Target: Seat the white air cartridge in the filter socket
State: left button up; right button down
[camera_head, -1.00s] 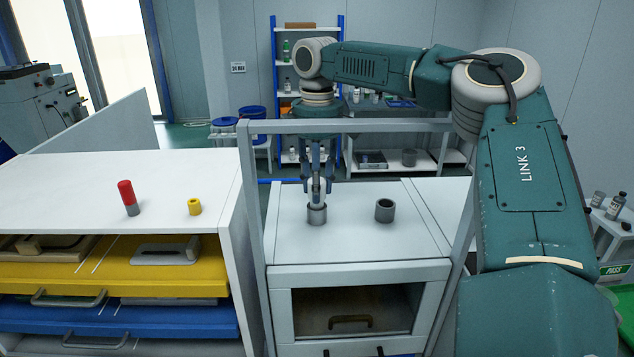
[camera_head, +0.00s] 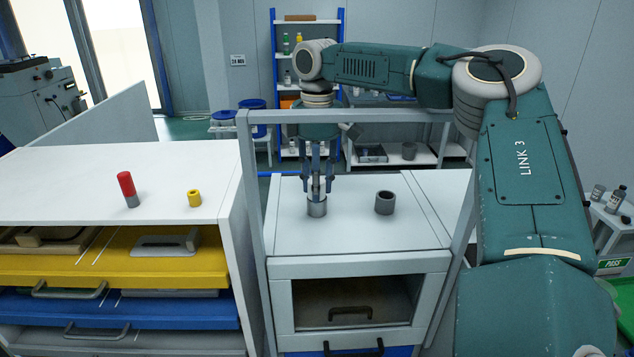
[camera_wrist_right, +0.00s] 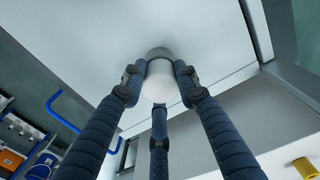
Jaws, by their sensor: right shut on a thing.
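The white air cartridge (camera_wrist_right: 164,84) is between the fingers of my right gripper (camera_wrist_right: 160,84), which is shut on it. In the wrist view its far end meets a grey ring-like part (camera_wrist_right: 159,53). In the head view my right gripper (camera_head: 317,188) points straight down over a grey cylindrical socket (camera_head: 316,208) on the white cabinet top. The cartridge looks upright and in line with that socket, mostly hidden by the fingers. How deep it sits inside cannot be told. My left gripper is not in view.
A second grey socket (camera_head: 385,203), open and empty-looking, stands to the right. A grey frame (camera_head: 345,116) rises around the cabinet, its bar crossing behind my gripper.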

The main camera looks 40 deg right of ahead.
jog(key=c, duration=1.2)
grip_release()
jog(key=shift+f, duration=0.1)
notch_tip(320, 180, up, 12)
